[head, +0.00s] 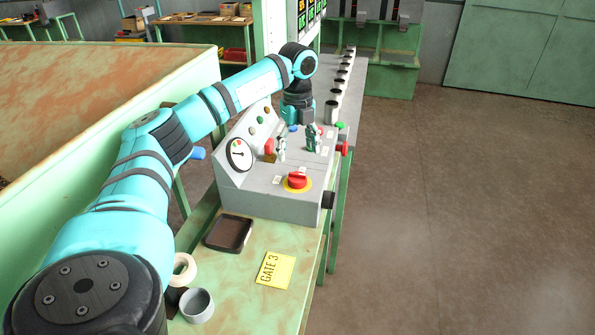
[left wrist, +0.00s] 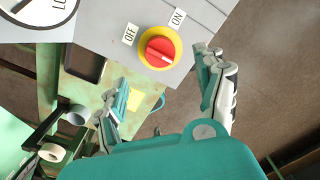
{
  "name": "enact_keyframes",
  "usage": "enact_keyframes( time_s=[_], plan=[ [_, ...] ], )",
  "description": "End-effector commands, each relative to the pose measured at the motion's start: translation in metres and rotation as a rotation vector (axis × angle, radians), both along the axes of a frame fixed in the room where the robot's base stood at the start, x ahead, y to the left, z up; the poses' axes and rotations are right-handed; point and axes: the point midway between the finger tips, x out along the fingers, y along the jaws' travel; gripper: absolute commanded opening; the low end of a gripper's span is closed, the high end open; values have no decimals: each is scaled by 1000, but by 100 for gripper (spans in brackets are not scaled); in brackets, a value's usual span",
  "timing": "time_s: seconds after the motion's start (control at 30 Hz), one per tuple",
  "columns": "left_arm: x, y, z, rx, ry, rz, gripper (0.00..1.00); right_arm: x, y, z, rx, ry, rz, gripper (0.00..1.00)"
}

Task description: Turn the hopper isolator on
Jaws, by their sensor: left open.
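The isolator switch, a red rotary knob on a yellow round plate, is on the top of the grey control box (head: 270,205). The knob (head: 297,180) is in full view in the head view, and in the left wrist view the knob (left wrist: 160,47) sits between an OFF label (left wrist: 130,34) and an ON label (left wrist: 178,17). I cannot tell surely which label it points to. My left gripper (head: 297,143) is open and empty above the box, beyond the knob. In the left wrist view its fingers (left wrist: 163,70) are spread below the knob, apart from it. My right gripper is not in view.
A dial gauge (head: 240,154) and a red button (head: 269,146) are on the box. On the green bench lie a black tray (head: 229,233), a tape roll (head: 184,269), a grey cup (head: 197,305) and a yellow GATE 3 card (head: 275,269). The floor at right is clear.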

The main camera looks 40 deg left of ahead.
Motion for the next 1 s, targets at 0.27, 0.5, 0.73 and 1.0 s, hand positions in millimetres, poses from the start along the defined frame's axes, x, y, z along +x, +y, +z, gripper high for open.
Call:
enact_keyframes(
  time_s=[0.27,0.5,0.73,1.0],
  plan=[
    [-1,0,-56,0,4,0,71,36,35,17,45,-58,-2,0],
    [0,-1,-83,-1,0,-1,71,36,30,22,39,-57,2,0],
    [0,-1,-88,0,-1,-1,71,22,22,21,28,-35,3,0],
    [0,-1,-88,0,-1,-1,52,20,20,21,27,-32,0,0]
  ],
)
